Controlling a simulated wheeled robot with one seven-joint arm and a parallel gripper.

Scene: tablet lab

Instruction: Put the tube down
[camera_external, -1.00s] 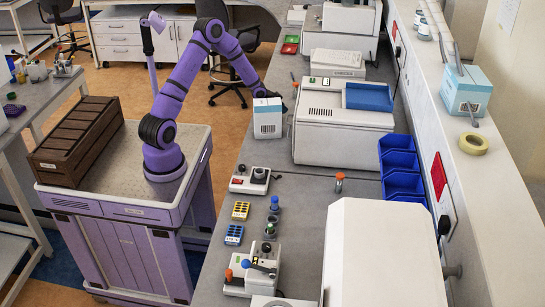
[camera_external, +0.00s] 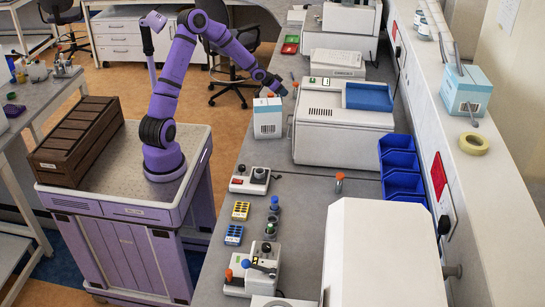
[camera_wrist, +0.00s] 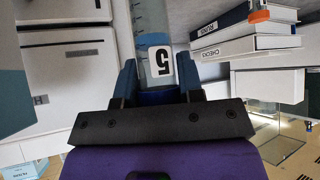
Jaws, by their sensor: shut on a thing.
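In the external view my gripper (camera_external: 282,90) is above the grey bench (camera_external: 310,220), by the white-and-blue box (camera_external: 268,122). The held tube is too small to make out clearly there.
A white machine (camera_external: 340,135) with a blue top tray stands right of my gripper. Blue bins (camera_external: 402,160), an orange-capped tube (camera_external: 339,182), a yellow rack (camera_external: 241,210) and a blue rack (camera_external: 234,234) are nearer.

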